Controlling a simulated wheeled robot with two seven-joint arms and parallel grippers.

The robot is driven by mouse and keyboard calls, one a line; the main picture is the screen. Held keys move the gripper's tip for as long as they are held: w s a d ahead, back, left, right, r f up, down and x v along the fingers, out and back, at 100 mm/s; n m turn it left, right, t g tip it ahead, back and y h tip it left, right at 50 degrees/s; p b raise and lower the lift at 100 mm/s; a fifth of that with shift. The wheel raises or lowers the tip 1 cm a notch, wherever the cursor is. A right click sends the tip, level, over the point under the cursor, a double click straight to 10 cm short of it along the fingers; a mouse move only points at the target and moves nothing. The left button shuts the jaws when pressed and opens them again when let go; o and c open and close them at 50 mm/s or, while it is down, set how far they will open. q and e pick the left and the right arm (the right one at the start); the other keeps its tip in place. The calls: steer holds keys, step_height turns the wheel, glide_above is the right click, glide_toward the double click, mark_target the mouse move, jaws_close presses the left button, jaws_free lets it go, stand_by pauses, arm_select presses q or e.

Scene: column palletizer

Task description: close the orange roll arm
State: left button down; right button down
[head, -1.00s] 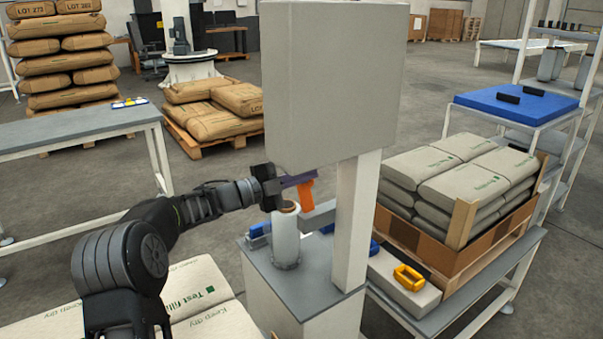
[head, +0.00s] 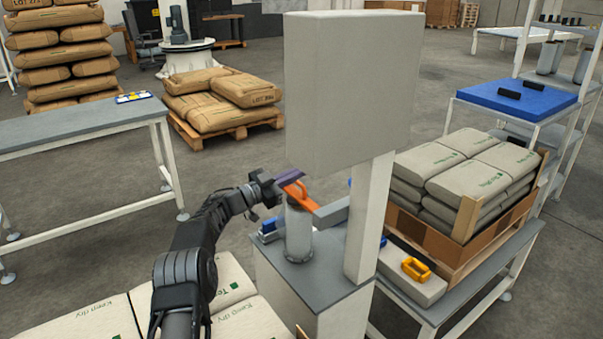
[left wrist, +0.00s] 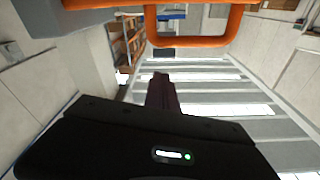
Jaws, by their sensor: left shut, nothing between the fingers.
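The orange roll arm (head: 301,196) is at the top of the white roll (head: 298,238), beside the grey bracket on the machine's post. It slants from upper left down to the right. In the left wrist view the orange handle (left wrist: 195,41) appears as a loop across the top. My left gripper (head: 290,177), with dark purple fingers, is just above and beside the arm's upper end. Its fingers (left wrist: 162,92) are shut and empty, below the handle in the wrist view. I cannot tell whether they touch it. My right gripper is not in view.
A yellow-orange handle (head: 416,269) lies to the right. More sacks (head: 231,280) lie below my left arm.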

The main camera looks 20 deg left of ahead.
mark_target(291, 200)
arm_select(q)
steer(key=shift+w+a+f+n+t+y+b, duration=0.1)
steer(key=shift+w+a+f+n+y+b, duration=0.1)
steer(key=shift+a+f+n+b, duration=0.35)
steer(key=shift+w+a+f+n+t+y+b, duration=0.15)
steer(key=shift+f+n+b, duration=0.25)
steer(key=shift+f+n, duration=0.4)
steer(key=shift+w+a+f+n+t+y+b, duration=0.1)
steer(key=shift+w+a+f+n+b, duration=0.2)
steer(key=shift+f+n+b, duration=0.35)
steer(key=shift+s+a, duration=0.15)
steer(key=r+v, duration=0.1)
steer(key=v, duration=0.6)
steer(key=shift+s+f, duration=0.25)
steer(key=shift+f, duration=0.15)
steer(key=shift+a, duration=0.15)
